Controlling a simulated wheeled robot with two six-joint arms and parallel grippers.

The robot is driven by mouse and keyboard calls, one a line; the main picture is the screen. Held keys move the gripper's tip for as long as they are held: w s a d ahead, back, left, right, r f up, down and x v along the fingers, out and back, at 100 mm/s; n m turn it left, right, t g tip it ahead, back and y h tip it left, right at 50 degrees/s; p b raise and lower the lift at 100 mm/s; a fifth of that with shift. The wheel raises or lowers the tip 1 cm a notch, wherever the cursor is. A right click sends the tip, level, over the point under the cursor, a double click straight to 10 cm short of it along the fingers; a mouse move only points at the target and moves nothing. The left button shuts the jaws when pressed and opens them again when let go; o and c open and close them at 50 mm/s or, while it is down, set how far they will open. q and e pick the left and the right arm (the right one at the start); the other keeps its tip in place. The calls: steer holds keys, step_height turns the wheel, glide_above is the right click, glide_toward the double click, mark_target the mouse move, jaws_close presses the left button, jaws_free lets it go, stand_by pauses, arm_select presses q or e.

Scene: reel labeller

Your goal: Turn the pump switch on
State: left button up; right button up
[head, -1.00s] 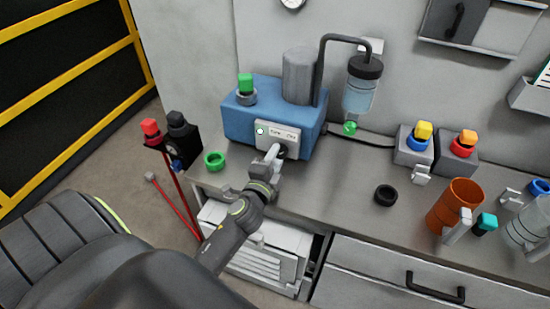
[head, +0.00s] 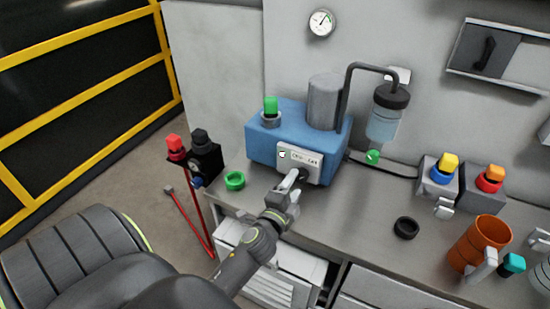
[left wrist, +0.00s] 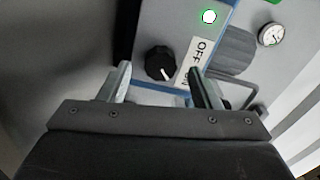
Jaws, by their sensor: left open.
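The pump unit is a blue box (head: 262,140) on the bench with a pale switch panel (head: 300,157). Its switch is a black round knob (head: 304,174), also in the left wrist view (left wrist: 160,62). The knob's white mark points to the lower right, towards the label's lower end. The label (left wrist: 198,50) reads OFF at its upper end; a finger partly hides the rest. A round indicator (left wrist: 209,16) on the panel looks bright white with a green rim. My left gripper (head: 290,180) is open in front of the knob, its fingers (left wrist: 159,70) apart on either side in the wrist view.
A green ring (head: 234,181) lies left, a black ring (head: 405,228) right. An orange cup (head: 480,243) is further right. A gauge (head: 321,22) hangs on the wall.

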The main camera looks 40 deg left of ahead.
arm_select(q)
steer(key=b+v, duration=0.1)
steer(key=v, duration=1.4)
steer(key=shift+s+b, duration=0.35)
steer(key=shift+s, duration=0.05)
steer(key=s+a+f+n+g, duration=0.55)
steer(key=f+n+g, duration=0.25)
steer(key=n+g, duration=0.3)
steer(key=s+d+f+n+g+h, duration=0.1)
steer(key=s+d+n+g+h, duration=0.1)
steer(key=s+d+n, duration=0.3)
step_height(320, 180, down, 24)
steer(key=s+a+m+g+h, duration=0.1)
steer(key=a+m+g, duration=0.1)
steer(key=a, duration=0.1)
steer(key=s+d+f+g, duration=0.1)
steer(key=s+f, duration=1.4)
steer(key=f, duration=0.2)
steer(key=shift+s+d, duration=0.2)
steer(key=shift+d, duration=0.05)
